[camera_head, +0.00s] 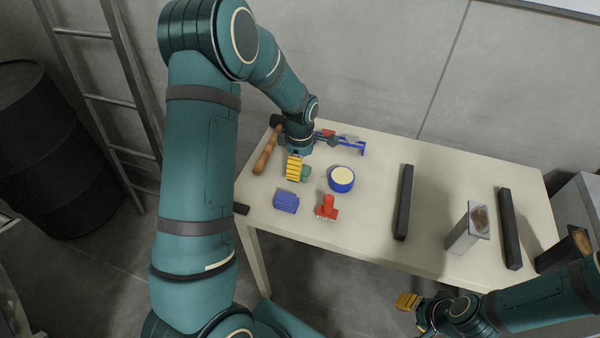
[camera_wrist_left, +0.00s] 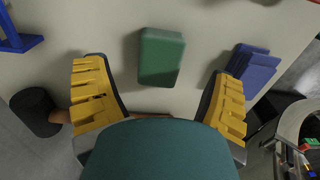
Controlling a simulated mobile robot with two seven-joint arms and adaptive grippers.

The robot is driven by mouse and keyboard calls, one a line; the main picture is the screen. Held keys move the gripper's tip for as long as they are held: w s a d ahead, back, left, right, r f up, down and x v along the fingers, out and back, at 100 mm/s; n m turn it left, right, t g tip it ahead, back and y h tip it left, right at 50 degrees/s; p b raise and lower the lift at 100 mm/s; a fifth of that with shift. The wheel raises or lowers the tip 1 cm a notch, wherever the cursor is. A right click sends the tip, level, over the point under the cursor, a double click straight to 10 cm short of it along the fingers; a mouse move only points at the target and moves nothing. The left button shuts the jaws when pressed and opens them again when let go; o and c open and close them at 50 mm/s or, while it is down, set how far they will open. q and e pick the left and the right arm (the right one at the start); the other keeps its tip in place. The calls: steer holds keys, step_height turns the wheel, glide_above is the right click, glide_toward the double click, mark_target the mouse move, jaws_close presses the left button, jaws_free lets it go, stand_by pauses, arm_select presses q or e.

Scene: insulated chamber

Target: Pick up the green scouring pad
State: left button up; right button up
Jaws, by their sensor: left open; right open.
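The green scouring pad (camera_head: 306,174) lies on the table, partly hidden behind my left gripper (camera_head: 294,168) in the head view. In the left wrist view the pad (camera_wrist_left: 161,57) is a green block lying flat. It sits between the lines of the two yellow fingers of my left gripper (camera_wrist_left: 158,68), with clear room on both sides. My left gripper is open and empty, pointing down above the table. My right gripper (camera_head: 408,302) is open, off the table's front edge at the lower right, far from the pad.
A blue block (camera_head: 286,201), a red object (camera_head: 327,207) and a blue roll with a cream top (camera_head: 341,178) lie near the pad. A wooden-handled hammer (camera_head: 267,150) and a blue tool (camera_head: 345,143) flank the gripper. Dark bars (camera_head: 403,202) and a grey container (camera_head: 468,228) stand right.

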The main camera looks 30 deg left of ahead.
arm_select(q)
step_height(320, 180, down, 3)
steer(key=shift+r, duration=0.2)
steer(key=c, duration=1.1)
steer(key=shift+o, duration=0.2)
step_height(320, 180, up, 10)
steer(key=shift+p, duration=0.6)
steer(key=shift+c, duration=0.4)
